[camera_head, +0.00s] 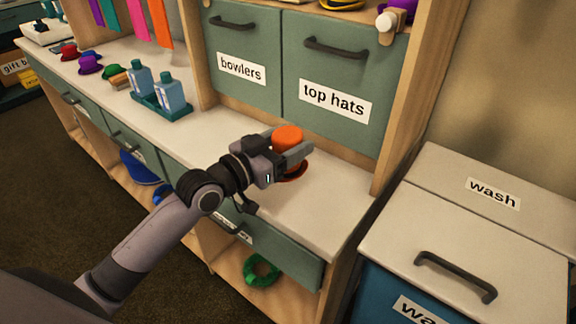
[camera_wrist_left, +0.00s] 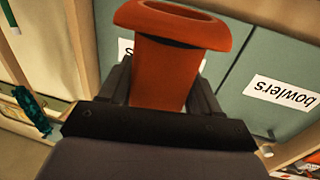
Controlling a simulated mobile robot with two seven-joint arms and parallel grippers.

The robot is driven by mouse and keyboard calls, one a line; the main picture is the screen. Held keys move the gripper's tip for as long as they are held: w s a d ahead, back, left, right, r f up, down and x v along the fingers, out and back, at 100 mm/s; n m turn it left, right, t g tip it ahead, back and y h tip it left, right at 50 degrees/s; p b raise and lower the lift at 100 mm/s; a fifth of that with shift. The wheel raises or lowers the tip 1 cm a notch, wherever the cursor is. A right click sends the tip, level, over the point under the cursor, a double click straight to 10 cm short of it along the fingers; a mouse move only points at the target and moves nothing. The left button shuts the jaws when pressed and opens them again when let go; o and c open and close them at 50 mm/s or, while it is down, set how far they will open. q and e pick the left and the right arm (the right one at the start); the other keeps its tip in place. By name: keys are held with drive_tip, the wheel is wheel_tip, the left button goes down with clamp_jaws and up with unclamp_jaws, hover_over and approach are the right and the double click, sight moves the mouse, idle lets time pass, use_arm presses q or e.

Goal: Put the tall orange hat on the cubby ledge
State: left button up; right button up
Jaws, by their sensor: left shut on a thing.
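The tall orange hat (camera_head: 288,138) is upright, brim down, in front of the teal doors labelled "bowlers" and "top hats". My left gripper (camera_head: 285,149) is shut on its crown from the left side. The orange hat (camera_wrist_left: 165,75) also fills the middle of the left wrist view, which looks upside down, with its brim at the top. The pale ledge (camera_head: 325,208) below the doors is bare around the hat. I cannot tell whether the brim touches it. My right gripper is not in view.
Blue bottles (camera_head: 171,95) stand on a teal tray left of my gripper. Small coloured hats (camera_head: 90,65) lie farther left. A "wash" bin (camera_head: 480,240) stands at the right. A green item (camera_head: 262,272) sits in a lower cubby. The ledge right of the hat is clear.

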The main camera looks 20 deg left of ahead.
use_arm(q)
drive_tip(key=shift+f+b, duration=0.5)
drive_tip(key=shift+f, duration=2.1)
drive_tip(key=shift+f, duration=0.2)
drive_tip(key=o, duration=1)
drive_tip(key=shift+r, duration=0.1)
drive_tip(key=shift+r, duration=0.1)
